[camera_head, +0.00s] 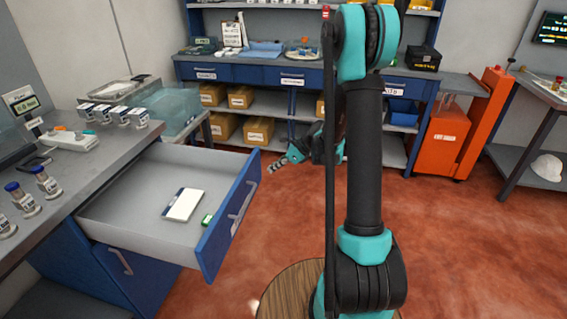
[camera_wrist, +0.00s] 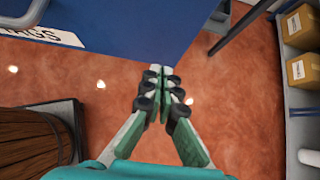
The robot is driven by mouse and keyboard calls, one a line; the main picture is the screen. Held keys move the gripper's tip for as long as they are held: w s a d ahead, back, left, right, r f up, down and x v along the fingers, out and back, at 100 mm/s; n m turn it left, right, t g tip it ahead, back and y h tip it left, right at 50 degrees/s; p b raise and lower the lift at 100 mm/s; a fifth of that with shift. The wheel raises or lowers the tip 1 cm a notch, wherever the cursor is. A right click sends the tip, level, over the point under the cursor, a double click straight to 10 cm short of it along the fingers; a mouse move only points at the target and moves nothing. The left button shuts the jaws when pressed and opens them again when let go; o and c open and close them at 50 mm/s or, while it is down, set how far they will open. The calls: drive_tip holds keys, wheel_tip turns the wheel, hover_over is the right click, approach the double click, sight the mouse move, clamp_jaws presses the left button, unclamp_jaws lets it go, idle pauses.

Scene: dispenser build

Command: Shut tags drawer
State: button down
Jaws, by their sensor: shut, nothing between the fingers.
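A blue-fronted drawer (camera_head: 232,214) stands pulled far out of the left workbench. Its grey inside holds a white box (camera_head: 183,204) and a small green item (camera_head: 207,220). I cannot read its label in the head view. In the wrist view a blue panel (camera_wrist: 130,40) fills the top, with a partly cut-off label ending in "NGS" (camera_wrist: 45,34) and part of a grey handle (camera_wrist: 25,14). My gripper (camera_head: 274,168) is shut and empty, right of the drawer's far front corner. In the wrist view its fingertips (camera_wrist: 160,70) lie at the panel's lower edge; I cannot tell whether they touch.
Bottles (camera_head: 47,182) and small boxes (camera_head: 120,117) stand on the left bench. A blue-drawered shelf unit (camera_head: 240,73) with cardboard boxes (camera_head: 258,131) stands behind. An orange cabinet (camera_head: 450,138) is at the right. The red floor (camera_head: 460,240) right of my arm is open.

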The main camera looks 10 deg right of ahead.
sight(259, 170)
drive_tip(key=shift+w+a, duration=0.25)
drive_tip(key=shift+a, duration=0.55)
drive_tip(key=shift+w+a, duration=0.25)
drive_tip(key=shift+a, duration=0.5)
drive_tip(key=shift+r, duration=0.1)
drive_tip(key=w+a, duration=0.5)
drive_tip(key=a, duration=0.8)
drive_tip(key=w+a, duration=0.5)
drive_tip(key=a, duration=0.9)
drive_tip(key=w+a, duration=0.5)
drive_tip(key=a, duration=0.9)
drive_tip(key=shift+a, duration=0.25)
drive_tip(key=shift+w+a, duration=0.15)
drive_tip(key=shift+a, duration=0.15)
drive_tip(key=shift+a+r, duration=0.1)
